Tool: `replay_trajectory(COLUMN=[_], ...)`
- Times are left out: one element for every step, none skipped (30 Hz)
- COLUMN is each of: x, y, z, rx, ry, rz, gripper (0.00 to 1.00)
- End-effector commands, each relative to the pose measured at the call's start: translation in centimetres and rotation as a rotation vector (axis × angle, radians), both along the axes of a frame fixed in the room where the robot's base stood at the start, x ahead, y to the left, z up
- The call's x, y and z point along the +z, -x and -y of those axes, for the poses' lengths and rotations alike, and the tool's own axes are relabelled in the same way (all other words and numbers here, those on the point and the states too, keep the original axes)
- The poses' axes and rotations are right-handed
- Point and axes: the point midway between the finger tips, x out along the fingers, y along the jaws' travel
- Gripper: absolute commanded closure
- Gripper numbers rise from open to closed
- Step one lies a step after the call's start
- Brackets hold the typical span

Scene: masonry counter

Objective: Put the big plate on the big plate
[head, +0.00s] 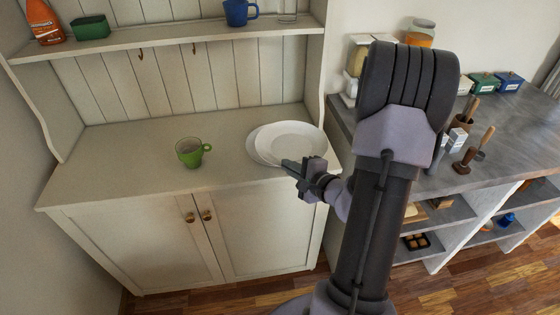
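Two white plates overlap on the right end of the cream cabinet counter. The upper big plate (293,138) covers much of the other big plate (256,150), which shows only at its left edge. The upper plate sits off to the right of the lower one; I cannot tell whether it rests on it or is held just above it. My gripper (289,164) is at the front rim of the plates. Its fingertips overlap the rim in the picture. I cannot tell whether the fingers grip the rim.
A green cup (189,153) stands left of the plates on the counter (120,160). The counter's left part is clear. A shelf (160,42) above holds a blue mug (236,13), a green container (90,27) and an orange bottle (43,22). A grey worktop (500,145) with jars stands right.

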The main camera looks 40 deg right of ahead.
Motion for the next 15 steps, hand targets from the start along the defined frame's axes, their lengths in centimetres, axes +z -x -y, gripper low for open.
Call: replay_trajectory(x=[-0.2,-0.3,-0.4,-0.5,-0.5,-0.6,-0.6,-0.7,-1.0,-1.4,-1.9,-2.7,-3.4,-4.0,-4.4], y=[-1.8,-2.7,-3.8,-4.5,-5.1,-5.7,-6.0,-6.2,-6.4,-6.5,-6.5,-6.5,-6.4,-6.4,-6.4], z=[-0.1,0.1,0.1,0.2,0.3,0.3,0.4,0.5,0.5,0.5,0.5,0.5,0.5,0.5,0.5], rx=[0.005,0.005,0.004,0.004,0.002,0.002,0.002,-0.001,-0.001,-0.002,-0.002,-0.002,-0.002,-0.002,-0.002], ry=[0.002,0.003,0.002,0.002,0.002,0.002,0.001,0.000,-0.001,-0.001,-0.002,-0.002,-0.003,-0.003,-0.002], rz=[0.002,0.002,0.003,0.003,0.002,0.002,0.002,0.002,0.001,0.001,0.000,0.000,0.000,0.000,0.000], gripper=[1.00,1.00,1.00,1.00,1.00,1.00,1.00,1.00,1.00,1.00,1.00,1.00,1.00,1.00,1.00])
